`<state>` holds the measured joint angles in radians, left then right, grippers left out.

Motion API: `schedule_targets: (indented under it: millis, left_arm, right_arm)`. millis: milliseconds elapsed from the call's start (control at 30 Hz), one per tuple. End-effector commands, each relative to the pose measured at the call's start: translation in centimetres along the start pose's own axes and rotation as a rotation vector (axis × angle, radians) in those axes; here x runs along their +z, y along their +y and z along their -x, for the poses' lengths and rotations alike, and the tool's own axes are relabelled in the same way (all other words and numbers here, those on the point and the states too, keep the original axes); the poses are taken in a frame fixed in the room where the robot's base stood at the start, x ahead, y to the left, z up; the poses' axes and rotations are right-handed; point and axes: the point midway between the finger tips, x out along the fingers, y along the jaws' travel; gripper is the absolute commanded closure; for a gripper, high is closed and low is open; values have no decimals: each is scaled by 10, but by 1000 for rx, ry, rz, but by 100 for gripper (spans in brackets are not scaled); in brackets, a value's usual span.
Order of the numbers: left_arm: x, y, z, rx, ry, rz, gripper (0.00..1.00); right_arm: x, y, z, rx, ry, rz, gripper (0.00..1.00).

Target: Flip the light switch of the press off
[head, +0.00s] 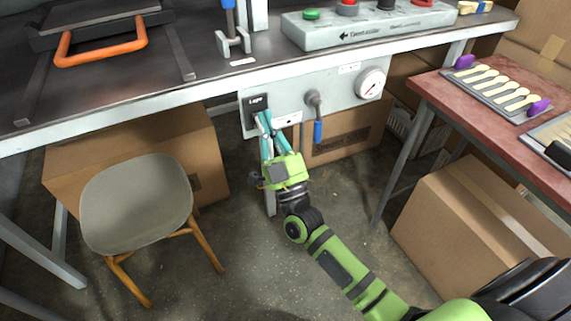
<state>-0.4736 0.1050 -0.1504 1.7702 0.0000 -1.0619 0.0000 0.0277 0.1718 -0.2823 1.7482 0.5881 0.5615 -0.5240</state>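The press (330,100) has a grey front panel below the table edge. On the panel's left is a dark light switch plate (256,101) with a small white label, which seems to read "Light". My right gripper (265,117), with teal fingers and a green body, reaches up to the plate's lower edge. Its fingers converge and the tips look together, with nothing seen between them. The fingertips cover the lower part of the switch, so its lever position and any contact cannot be told. My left gripper is not in view.
A lever with a blue handle (318,131) hangs just right of my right gripper. A round gauge (370,84) is farther right. A chair (138,203) stands at lower left, and a red-brown table (480,118) with spoons stands at right. Cardboard boxes stand below.

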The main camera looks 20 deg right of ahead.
Motion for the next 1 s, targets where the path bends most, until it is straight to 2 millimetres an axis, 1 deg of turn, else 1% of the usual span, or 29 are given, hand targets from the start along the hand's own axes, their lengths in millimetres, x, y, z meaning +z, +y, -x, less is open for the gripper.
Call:
schedule_targets:
  millis: [33,67,100,200,300,400,500,667,1000]
  left_arm:
    - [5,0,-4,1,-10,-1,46]
    - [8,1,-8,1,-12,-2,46]
    - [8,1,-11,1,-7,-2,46]
    - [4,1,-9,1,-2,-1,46]
    - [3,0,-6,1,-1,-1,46]
    - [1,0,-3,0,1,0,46]
    - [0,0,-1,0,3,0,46]
    - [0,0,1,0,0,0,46]
    - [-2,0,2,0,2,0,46]
  right_arm:
    - [-6,1,-6,0,1,0,100]
    - [-7,1,-8,0,1,0,100]
    - [-2,1,3,-1,-7,1,100]
    - [0,1,32,-1,-8,1,100]
    - [0,1,54,-1,-6,1,100]
    - [0,1,72,-1,-3,1,100]
    - [0,1,84,0,-2,0,100]
    - [0,1,94,-1,0,0,100]
    - [0,1,95,0,1,0,100]
